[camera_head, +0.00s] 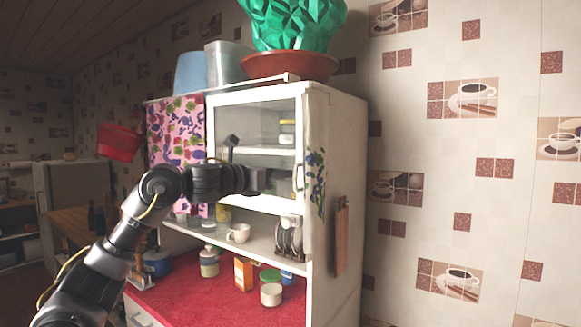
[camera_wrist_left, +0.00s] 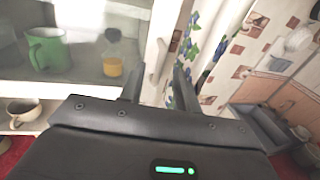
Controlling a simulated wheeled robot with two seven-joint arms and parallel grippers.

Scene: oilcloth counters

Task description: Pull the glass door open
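The glass door (camera_head: 254,135) is the white-framed glazed door in the upper part of the white cabinet, and it looks shut. Its pale upright handle (camera_head: 299,177) is on the right side of the frame. My left gripper (camera_head: 284,182) is in front of the lower right part of the door, close to the handle. In the left wrist view the two fingers stand apart, and the handle (camera_wrist_left: 157,60) shows between and beyond them. I cannot tell whether they touch it. Behind the glass (camera_wrist_left: 85,40) are a green mug and a bottle. My right gripper is out of view.
A plant pot (camera_head: 290,66) and plastic tubs (camera_head: 226,62) stand on top of the cabinet. A cup (camera_head: 238,233) is on the open shelf below, with jars and a box (camera_head: 243,273) on the red counter (camera_head: 215,303). A board (camera_head: 341,236) hangs on the cabinet's right side.

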